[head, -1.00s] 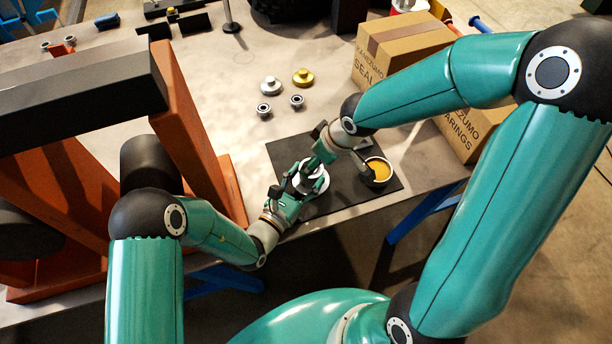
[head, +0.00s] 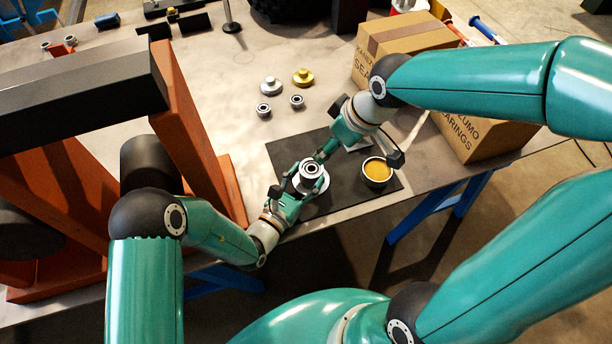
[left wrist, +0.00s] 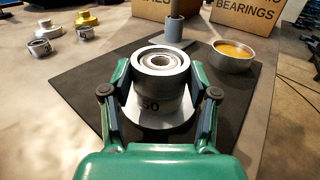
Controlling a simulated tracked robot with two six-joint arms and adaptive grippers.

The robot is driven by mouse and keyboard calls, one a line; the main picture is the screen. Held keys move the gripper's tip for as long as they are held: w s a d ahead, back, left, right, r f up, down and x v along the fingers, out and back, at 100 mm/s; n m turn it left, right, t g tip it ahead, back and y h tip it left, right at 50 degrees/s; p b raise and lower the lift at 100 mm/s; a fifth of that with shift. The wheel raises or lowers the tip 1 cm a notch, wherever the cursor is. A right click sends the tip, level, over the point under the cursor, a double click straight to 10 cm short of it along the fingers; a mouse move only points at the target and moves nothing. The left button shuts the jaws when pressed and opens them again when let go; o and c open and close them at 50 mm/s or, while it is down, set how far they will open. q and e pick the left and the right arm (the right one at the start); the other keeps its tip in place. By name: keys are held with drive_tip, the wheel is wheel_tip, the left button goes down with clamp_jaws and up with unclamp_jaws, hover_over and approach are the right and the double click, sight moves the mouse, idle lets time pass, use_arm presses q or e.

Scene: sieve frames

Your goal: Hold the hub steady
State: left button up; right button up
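The hub (head: 311,186) is a silver flanged cylinder standing upright on the black mat (head: 283,153). A ring bearing (head: 311,169) sits at its top; it also shows in the left wrist view (left wrist: 160,62). My left gripper (head: 305,187) has one finger on each side of the hub, and in the left wrist view its fingertips (left wrist: 160,80) press against the hub's sides. My right gripper (head: 327,153) hangs above and beyond the hub, pointing down towards it. Its fingertips are too small and covered to tell whether they are open.
A bowl of amber contents (head: 377,171) stands on the mat to the right. Two loose bearings (head: 264,110), a silver flanged part (head: 270,86) and a gold one (head: 303,77) lie farther back. Cardboard boxes (head: 400,52) stand behind right. An orange frame (head: 195,140) is at left.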

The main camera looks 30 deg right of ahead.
use_arm(q)
drive_tip(key=o, duration=0.5)
drive_tip(key=shift+c, duration=0.2)
drive_tip(key=v, duration=1.2)
